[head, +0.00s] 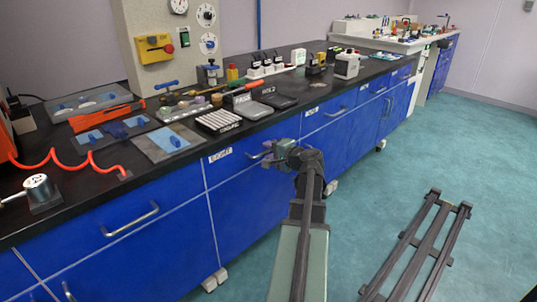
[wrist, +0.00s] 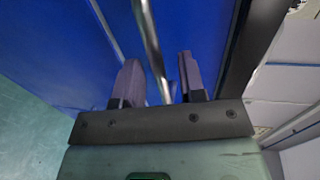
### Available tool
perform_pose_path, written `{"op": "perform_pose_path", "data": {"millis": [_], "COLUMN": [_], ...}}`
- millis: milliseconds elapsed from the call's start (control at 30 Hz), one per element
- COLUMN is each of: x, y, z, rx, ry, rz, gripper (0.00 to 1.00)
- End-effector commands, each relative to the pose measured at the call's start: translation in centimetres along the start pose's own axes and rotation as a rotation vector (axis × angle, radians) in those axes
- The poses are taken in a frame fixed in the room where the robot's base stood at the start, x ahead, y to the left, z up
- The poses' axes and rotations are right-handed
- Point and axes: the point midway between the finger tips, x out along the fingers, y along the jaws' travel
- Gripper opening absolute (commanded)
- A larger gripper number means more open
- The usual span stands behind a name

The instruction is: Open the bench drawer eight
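The drawer labelled EIGHT (head: 235,188) is a blue front under the black bench top in the head view, and it looks shut. Its metal handle (head: 256,156) is partly hidden by my gripper (head: 272,153). In the wrist view, the handle bar (wrist: 151,42) runs between the two dark fingers of my gripper (wrist: 160,72). The fingers are apart, with a gap beside the bar, so my gripper is open around the handle and not clamped on it.
The bench top (head: 290,112) above carries trays, blocks and instruments. Other blue drawers with handles flank this one, including a drawer at the left (head: 120,235). A dark rail frame (head: 425,245) lies on the teal floor at the right. The floor (head: 470,150) beyond is clear.

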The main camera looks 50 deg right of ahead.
Motion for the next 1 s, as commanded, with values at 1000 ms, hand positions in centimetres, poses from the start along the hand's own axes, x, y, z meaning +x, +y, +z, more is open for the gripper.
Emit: {"op": "perform_pose_path", "data": {"millis": [1000], "x": [0.71], "y": [0.02], "z": [0.62], "rx": [-0.002], "ry": [-0.01], "rz": [0.0], "gripper": [0.0]}}
